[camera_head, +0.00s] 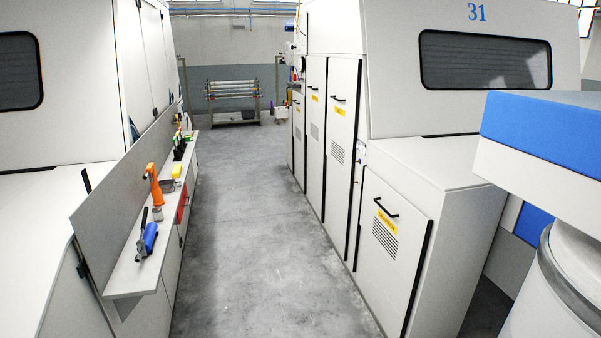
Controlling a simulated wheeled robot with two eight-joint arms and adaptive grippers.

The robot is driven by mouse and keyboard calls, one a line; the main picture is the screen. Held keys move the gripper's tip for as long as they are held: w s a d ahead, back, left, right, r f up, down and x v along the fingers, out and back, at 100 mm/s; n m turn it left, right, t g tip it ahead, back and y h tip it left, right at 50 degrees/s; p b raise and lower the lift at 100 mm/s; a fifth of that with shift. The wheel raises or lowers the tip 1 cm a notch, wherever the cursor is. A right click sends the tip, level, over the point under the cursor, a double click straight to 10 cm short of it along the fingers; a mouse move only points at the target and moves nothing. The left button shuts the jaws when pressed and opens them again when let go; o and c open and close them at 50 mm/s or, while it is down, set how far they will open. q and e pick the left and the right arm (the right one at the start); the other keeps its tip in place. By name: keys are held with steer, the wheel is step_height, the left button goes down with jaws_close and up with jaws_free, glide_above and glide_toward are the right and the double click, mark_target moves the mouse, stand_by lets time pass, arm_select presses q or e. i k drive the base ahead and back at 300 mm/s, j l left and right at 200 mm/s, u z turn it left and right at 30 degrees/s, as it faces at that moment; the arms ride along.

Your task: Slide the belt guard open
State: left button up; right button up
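Several white guard panels with black handles and yellow labels line the aisle side of the machine marked 31. The nearest, low panel (368,262) has a black bar handle (385,208), a yellow label (387,222) and a slotted vent, with a dark strip along its right edge. A taller panel (341,125) stands behind it, with narrower ones (314,120) farther along. The panels look closed. I cannot tell which one is the belt guard, as the labels are too small to read. Neither of my grippers is in view.
A grey concrete aisle (245,230) runs clear between the machines. On the left, a shelf (135,272) holds an orange tool (154,184), a blue-handled item (150,238) and small things. A rack (232,98) stands at the far end. A blue-topped white unit (545,130) fills the near right.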

mark_target(343, 73)
steer(key=i, duration=2.45)
